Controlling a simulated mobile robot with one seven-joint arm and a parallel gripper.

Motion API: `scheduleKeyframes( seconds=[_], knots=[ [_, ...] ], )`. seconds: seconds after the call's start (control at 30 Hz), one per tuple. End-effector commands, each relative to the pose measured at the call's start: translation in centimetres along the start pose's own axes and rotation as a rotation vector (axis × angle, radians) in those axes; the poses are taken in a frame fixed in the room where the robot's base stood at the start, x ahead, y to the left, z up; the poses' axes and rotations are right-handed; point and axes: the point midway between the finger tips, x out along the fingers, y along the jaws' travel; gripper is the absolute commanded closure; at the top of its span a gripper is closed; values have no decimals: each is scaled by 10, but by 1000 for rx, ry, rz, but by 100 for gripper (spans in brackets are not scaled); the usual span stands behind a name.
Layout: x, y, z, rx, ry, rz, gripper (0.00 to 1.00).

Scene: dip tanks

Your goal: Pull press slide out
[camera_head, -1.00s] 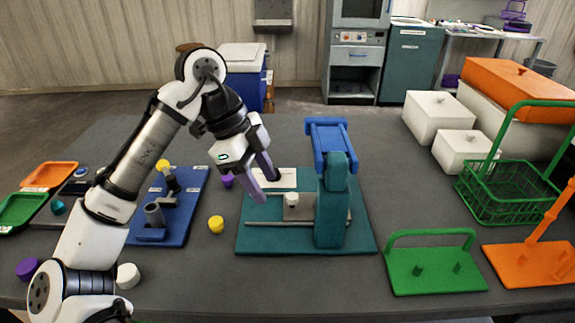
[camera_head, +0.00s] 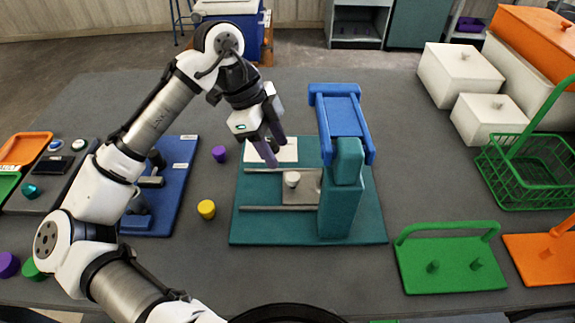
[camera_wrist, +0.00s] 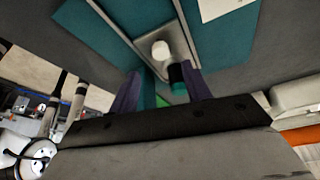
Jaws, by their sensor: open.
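The press stands on a teal base plate (camera_head: 240,226), with a teal column (camera_head: 341,200) and a blue lever frame (camera_head: 342,115) on top. The press slide is a grey plate (camera_head: 308,187) between two rails, partly under the column. A white knob (camera_head: 292,179) stands on the slide. In the wrist view the knob (camera_wrist: 160,50) shows just beyond my fingers, on the grey slide (camera_wrist: 180,45). My gripper (camera_head: 272,152) is open and empty, above and behind the knob, apart from it. Its purple fingers point down.
A white card (camera_head: 285,151) lies on the base behind the slide. A yellow knob (camera_head: 206,209) and a purple one (camera_head: 220,154) stand left of the press. A blue board (camera_head: 180,190) is farther left. A green rack (camera_head: 450,262) and green basket (camera_head: 530,170) are to the right.

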Motion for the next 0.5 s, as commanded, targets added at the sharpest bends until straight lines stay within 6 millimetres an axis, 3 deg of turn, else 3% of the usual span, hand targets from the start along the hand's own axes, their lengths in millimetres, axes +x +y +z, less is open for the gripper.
scheduleKeyframes(
  seconds=[0.2,0.5],
  knots=[
    [42,1,0,1,0,2,52],
    [70,0,0,1,1,0,52]
  ],
)
